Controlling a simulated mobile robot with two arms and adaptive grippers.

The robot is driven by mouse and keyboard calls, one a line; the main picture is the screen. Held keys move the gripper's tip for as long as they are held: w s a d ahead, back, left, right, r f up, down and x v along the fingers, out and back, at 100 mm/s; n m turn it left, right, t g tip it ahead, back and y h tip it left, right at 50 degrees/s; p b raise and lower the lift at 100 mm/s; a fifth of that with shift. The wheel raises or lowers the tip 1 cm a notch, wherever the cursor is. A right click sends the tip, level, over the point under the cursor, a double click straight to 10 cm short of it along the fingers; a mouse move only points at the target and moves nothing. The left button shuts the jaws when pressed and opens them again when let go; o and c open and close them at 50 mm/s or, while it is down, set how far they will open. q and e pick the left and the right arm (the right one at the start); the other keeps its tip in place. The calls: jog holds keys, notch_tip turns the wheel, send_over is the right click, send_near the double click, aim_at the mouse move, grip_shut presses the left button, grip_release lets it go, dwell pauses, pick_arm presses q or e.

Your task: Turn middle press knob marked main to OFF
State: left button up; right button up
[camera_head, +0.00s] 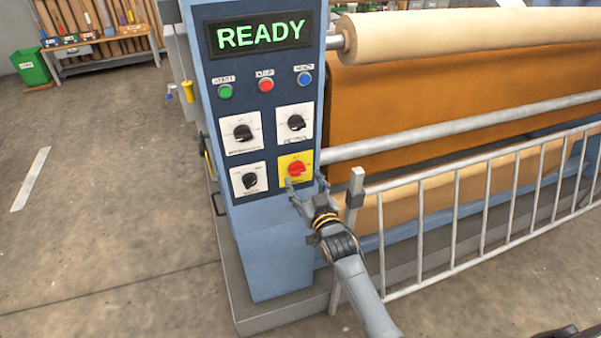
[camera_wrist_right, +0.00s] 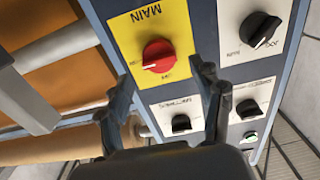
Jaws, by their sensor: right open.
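The red main knob (camera_head: 296,169) is on a yellow plate (camera_head: 284,160) at the lower right of the blue press panel. In the right wrist view the red knob (camera_wrist_right: 158,56) shows with the word MAIN upside down on its yellow plate (camera_wrist_right: 180,25). My right gripper (camera_head: 306,184) is open and empty, just below and in front of the knob. In the wrist view its two fingers (camera_wrist_right: 163,88) are spread apart, with the knob beyond the gap between them. I see no contact with the knob.
Black knobs (camera_head: 243,132) on white plates surround the yellow plate. Round buttons (camera_head: 265,85) and a READY display (camera_head: 261,34) are above. A metal railing (camera_head: 455,210) stands close right of my right arm, before the rollers. The floor (camera_head: 110,200) at left is mostly clear.

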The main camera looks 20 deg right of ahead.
aim_at(299, 173)
jog(key=shift+w+a, duration=0.1)
jog(key=shift+w, duration=1.45)
jog(key=c, duration=1.2)
jog(key=shift+o, duration=0.2)
